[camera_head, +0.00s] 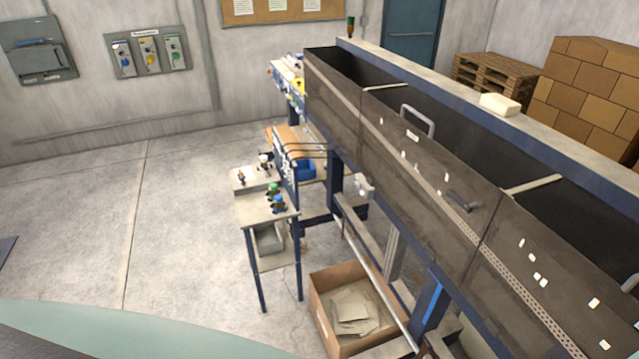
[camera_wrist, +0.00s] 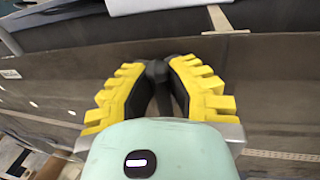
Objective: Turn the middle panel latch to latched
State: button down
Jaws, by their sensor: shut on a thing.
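The middle panel (camera_head: 420,175) is a dark brown front plate with a grey loop handle (camera_head: 418,122) at its top edge and several white marks. Its latch (camera_head: 459,201) is a small dark bar low on the right side, lying slightly tilted, nearly along the panel. My gripper (camera_wrist: 158,75), with yellow ribbed fingers, shows only in the wrist view. Its dark fingertips are closed together in front of a brown panel (camera_wrist: 270,85). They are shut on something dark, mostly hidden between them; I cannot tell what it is.
A perforated strip (camera_head: 455,215) runs along the panels' lower part. A cream block (camera_head: 499,104) lies on the far beam. A cardboard box (camera_head: 320,310) stands under the machine, and a small table (camera_head: 250,215) stands left of it.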

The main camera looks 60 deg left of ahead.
jog(key=w+a+f+n+g+h+b, duration=0.1)
jog(key=a+f+n+g+h+b, duration=0.1)
jog(key=n+b, duration=1.3)
notch_tip(320, 180, down, 3)
jog(key=a+h+b, duration=0.1)
jog(key=a+b, duration=0.1)
jog(key=b, duration=0.2)
jog(key=shift+a+n+g+b, duration=0.3)
jog(key=shift+a+b, duration=0.05)
jog(key=shift+w, duration=0.1)
jog(key=shift+r, duration=0.1)
jog(key=c, duration=1)
grip_release()
jog(key=shift+o, duration=0.3)
